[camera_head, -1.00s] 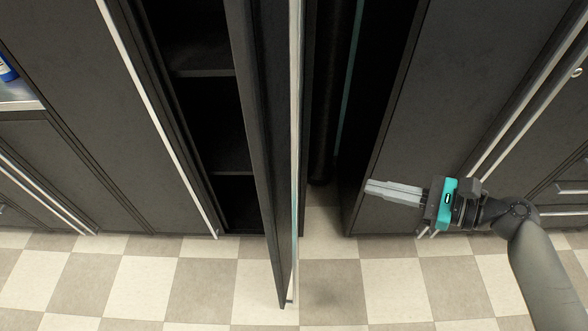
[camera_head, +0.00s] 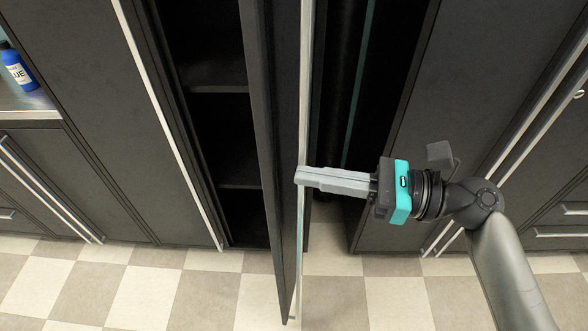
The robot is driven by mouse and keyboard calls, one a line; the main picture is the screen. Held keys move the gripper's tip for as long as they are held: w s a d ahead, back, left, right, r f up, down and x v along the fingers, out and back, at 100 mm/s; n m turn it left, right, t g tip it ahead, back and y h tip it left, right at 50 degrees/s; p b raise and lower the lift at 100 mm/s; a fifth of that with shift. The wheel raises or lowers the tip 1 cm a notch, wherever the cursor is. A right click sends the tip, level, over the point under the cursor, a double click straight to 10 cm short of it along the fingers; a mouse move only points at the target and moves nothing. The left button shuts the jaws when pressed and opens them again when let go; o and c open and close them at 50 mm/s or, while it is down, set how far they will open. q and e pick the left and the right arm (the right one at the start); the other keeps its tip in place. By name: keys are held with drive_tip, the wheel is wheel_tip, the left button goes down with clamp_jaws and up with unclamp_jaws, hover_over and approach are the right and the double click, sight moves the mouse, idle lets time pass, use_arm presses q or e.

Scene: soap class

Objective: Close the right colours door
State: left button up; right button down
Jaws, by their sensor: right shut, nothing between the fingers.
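The right colours door (camera_head: 266,150) stands open in the middle of the head view, seen nearly edge-on and swung out from a dark cabinet. A long pale handle strip (camera_head: 304,95) runs down its right side. The cabinet interior with shelves (camera_head: 221,140) shows to the left of the door. My right gripper (camera_head: 300,176) is shut and empty. Its fingertips point left and overlap the handle strip in the picture, at or very close to the door's right side; contact cannot be told for sure. My left gripper is not in view.
A closed dark door (camera_head: 90,120) with a pale handle lies to the left. A blue bottle (camera_head: 17,68) stands on a counter (camera_head: 30,106) at far left. A dark gap and cabinet side lie right of the door. The checkered floor (camera_head: 200,290) in front is clear.

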sight(271, 170)
drive_tip(key=shift+w+a, duration=0.15)
drive_tip(key=shift+a, duration=0.65)
drive_tip(key=shift+w+a, duration=0.15)
drive_tip(key=shift+a, duration=0.65)
